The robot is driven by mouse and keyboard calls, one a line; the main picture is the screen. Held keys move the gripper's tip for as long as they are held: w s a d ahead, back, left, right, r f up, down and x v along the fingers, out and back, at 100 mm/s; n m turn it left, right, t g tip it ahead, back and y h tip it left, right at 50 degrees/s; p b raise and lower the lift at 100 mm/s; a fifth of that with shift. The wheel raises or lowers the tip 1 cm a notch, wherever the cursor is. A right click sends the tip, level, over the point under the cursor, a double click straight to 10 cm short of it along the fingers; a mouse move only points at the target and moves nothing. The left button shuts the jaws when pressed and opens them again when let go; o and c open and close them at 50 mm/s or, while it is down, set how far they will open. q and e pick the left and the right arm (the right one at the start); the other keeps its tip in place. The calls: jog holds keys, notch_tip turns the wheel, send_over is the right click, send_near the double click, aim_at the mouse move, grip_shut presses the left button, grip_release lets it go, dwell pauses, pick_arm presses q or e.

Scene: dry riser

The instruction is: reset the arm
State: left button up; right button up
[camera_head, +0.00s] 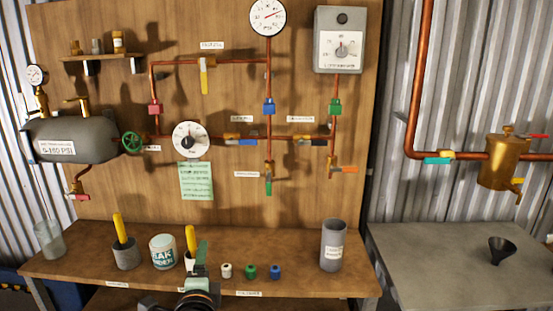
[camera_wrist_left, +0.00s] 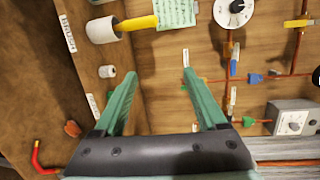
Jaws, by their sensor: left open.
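My left gripper (camera_head: 200,258) stands upright at the front edge of the bench, low in the head view. In the left wrist view its two green fingers (camera_wrist_left: 160,75) are spread wide with nothing between them. The panel and bench show beyond them, turned sideways. In the head view the gripper partly hides a holder with a yellow-handled piece (camera_head: 190,238) behind it. My right gripper is in neither view.
The wooden bench (camera_head: 75,265) carries a glass (camera_head: 49,240), a white tin (camera_head: 163,251), small white, green and blue pieces, and a tall grey cup (camera_head: 332,245). Copper pipes, valves and gauges cover the panel behind. A grey table (camera_head: 430,270) with a black funnel (camera_head: 501,248) stands right.

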pick_arm(q)
jog(key=s+f+n+g+h, duration=0.25)
jog(key=s+f, duration=0.35)
jog(key=f, duration=0.4)
jog(key=s+f+n+g+h, duration=0.15)
jog(key=s+f+n, duration=0.25)
jog(key=s+f, duration=0.5)
jog(key=s+a+f+n+g+h+p, duration=0.1)
jog(key=s+f+n+g, duration=0.2)
jog(key=s+f+n, duration=0.5)
jog(key=s+f, duration=0.3)
jog(key=s, duration=0.4)
jog(key=shift+f+n, duration=0.35)
jog(key=shift+f, duration=0.05)
